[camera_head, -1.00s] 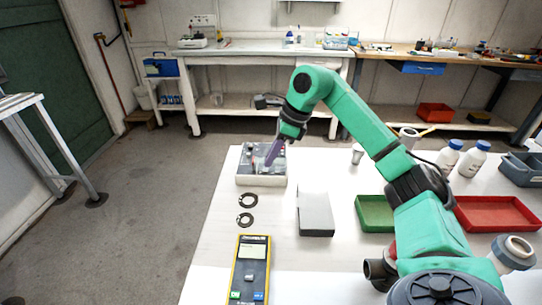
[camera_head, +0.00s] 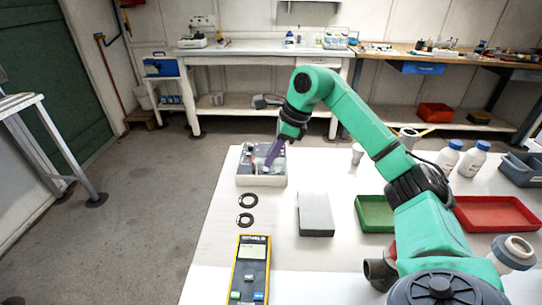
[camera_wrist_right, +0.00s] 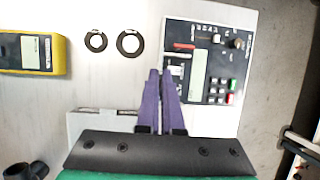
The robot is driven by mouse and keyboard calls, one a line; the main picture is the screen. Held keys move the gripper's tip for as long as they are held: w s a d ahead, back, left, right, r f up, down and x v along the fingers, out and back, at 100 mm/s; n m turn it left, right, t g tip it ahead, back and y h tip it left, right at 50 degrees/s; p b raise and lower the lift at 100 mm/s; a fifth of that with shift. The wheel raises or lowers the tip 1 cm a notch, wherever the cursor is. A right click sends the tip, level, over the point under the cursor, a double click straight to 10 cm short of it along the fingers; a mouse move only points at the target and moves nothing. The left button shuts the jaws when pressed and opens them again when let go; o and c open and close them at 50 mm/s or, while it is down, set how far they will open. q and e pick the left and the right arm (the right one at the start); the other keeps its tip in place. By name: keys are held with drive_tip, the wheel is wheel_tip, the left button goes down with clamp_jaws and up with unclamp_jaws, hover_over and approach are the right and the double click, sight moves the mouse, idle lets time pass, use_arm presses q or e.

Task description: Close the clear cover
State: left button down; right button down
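The reactor unit (camera_head: 246,180) is a low white box with a dark control panel, at the far left part of the white table. In the right wrist view its panel (camera_wrist_right: 210,98) shows a display, keys and knobs. The clear cover is hard to make out against the panel; I cannot tell its angle. My right gripper (camera_head: 268,163) reaches over the unit from the right, purple fingers pointing down. In the right wrist view the gripper (camera_wrist_right: 160,72) has its fingers together, tips beside the panel's left edge, with nothing visible between them. My left gripper is not in view.
Two dark rings (camera_head: 246,210), a yellow meter (camera_head: 249,270) and a grey block (camera_head: 315,214) lie nearer on the table. A green tray (camera_head: 374,213), a red tray (camera_head: 497,213) and white bottles (camera_head: 472,160) stand at the right, around my arm.

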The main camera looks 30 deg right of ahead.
drive_tip(key=g+y+p, duration=0.1)
drive_tip(key=p, duration=0.3)
drive_tip(key=w+r+g+y+p, duration=0.1)
drive_tip(key=p, duration=0.4)
drive_tip(key=shift+w+d+r+m, duration=0.1)
drive_tip(key=shift+d+m, duration=0.3)
drive_tip(key=shift+w+d+f+g+p, duration=0.1)
drive_tip(key=shift+w+f+g+p, duration=0.15)
drive_tip(key=shift+g+p, duration=0.25)
drive_tip(key=shift+f+y, duration=0.3)
drive_tip(key=shift+y, duration=0.1)
drive_tip(key=shift+w+d+f+g+y+b, duration=0.2)
drive_tip(key=shift+g+y+b, duration=0.15)
drive_tip(key=shift+g, duration=0.25)
